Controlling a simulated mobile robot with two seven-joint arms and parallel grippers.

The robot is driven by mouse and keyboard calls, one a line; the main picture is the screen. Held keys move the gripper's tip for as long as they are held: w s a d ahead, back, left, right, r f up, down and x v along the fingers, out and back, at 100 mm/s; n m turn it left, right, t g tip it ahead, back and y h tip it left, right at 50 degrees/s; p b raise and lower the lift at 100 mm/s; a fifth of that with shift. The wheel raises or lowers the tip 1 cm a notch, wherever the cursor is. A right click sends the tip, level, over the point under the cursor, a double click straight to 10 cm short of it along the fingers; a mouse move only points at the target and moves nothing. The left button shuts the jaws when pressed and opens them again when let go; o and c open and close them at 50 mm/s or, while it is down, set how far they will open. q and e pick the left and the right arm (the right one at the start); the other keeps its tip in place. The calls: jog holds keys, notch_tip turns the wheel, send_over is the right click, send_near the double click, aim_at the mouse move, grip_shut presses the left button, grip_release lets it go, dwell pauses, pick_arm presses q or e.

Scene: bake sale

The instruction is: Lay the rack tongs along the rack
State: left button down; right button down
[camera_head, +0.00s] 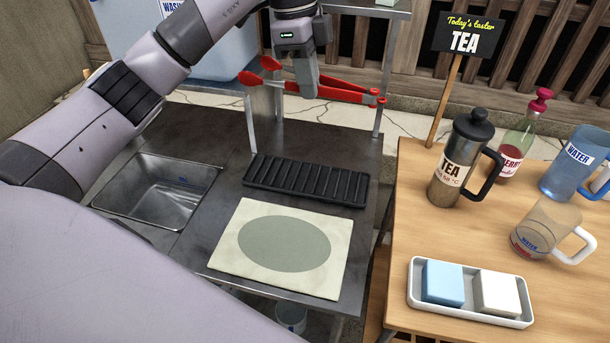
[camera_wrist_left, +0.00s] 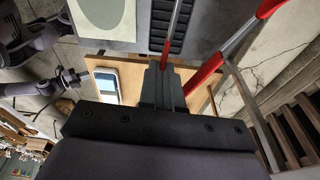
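The red tongs (camera_head: 345,94) are held above the back of the metal counter, lying roughly level across the picture. My left gripper (camera_head: 305,88) is shut on the tongs; in the left wrist view its dark fingers (camera_wrist_left: 165,88) close around one red arm, and the other red arm (camera_wrist_left: 235,45) runs beside it at an angle. The black slotted rack (camera_head: 305,181) lies flat and empty on the counter, below and in front of the tongs. The rack also shows at the top of the left wrist view (camera_wrist_left: 160,25). My right gripper does not show clearly.
A cream mat with a grey oval (camera_head: 225,258) lies before the rack, and a sink (camera_head: 160,190) is to its left. A metal frame post (camera_head: 251,120) stands near the tongs. The wooden table (camera_head: 400,260) at right holds a tea press (camera_head: 456,165), jugs and a white tray (camera_head: 470,313).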

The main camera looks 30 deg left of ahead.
pick_arm(q)
jog(key=shift+r+n, duration=0.25)
jog(key=shift+n, duration=0.75)
jog(key=shift+f, duration=0.1)
notch_tip(320, 180, down, 20)
jog(key=shift+r+p, duration=0.15)
jog(key=shift+p, duration=0.7)
jog(key=shift+f, duration=0.65)
jog(key=c, duration=1.3)
grip_release()
jog(key=shift+c, duration=0.2)
